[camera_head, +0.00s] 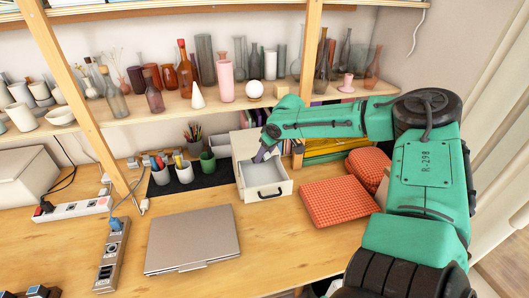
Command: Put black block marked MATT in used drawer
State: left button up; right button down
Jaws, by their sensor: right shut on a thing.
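My right gripper (262,155) reaches in from the right and points down over the open drawer (265,194) of a small white cabinet. It is shut on a small dark thing, taken to be the black block, mostly hidden by the fingers; no MATT lettering can be read. The drawer is pulled out toward me, with a dark handle on its front. Its visible floor looks empty, though the gripper hides part of it. Whether the held thing touches the drawer cannot be told.
A closed laptop (192,239) lies left of the drawer. A red checked box (338,201) lies to its right. Cups (183,172) stand on a black mat at left. A shelf (150,108) with vases hangs above. Power strips (110,262) lie at left.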

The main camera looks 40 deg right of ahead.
jog(key=f, duration=0.1)
jog(key=f+b, duration=0.1)
jog(key=f, duration=0.1)
jog(key=shift+w+d+f+b, duration=0.2)
jog(key=shift+w+d+b, duration=0.05)
jog(key=shift+d+b, duration=0.1)
jog(key=f+b, duration=0.3)
jog(key=shift+s+a+f, duration=0.15)
jog(key=shift+a, duration=0.15)
jog(key=shift+d+f+b, duration=0.15)
jog(key=shift+b, duration=0.15)
jog(key=shift+c, duration=1.7)
grip_release()
